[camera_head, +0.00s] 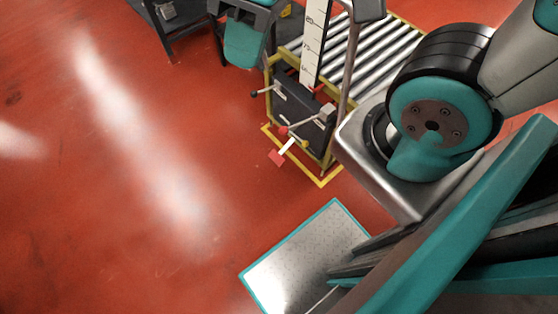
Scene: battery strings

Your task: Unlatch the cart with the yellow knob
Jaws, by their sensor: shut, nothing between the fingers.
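A roller-topped cart with a yellow frame (267,78) stands at the upper middle of the head view. Its near end has a dark panel (296,108) with small levers and red-tipped parts. A black-tipped lever (256,94) sticks out at the left of that end. A red tab on a pale bar (277,157) hangs low at the front. I cannot tell from this view whether a latch is engaged. My gripper is not in view; only my arm links show at the right.
A yellow outline (325,181) marks the floor around the cart's foot. A metal plate with a teal edge (300,262) lies below it. A teal object (244,44) and a dark stand (171,27) are at the top. Red floor at left is clear.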

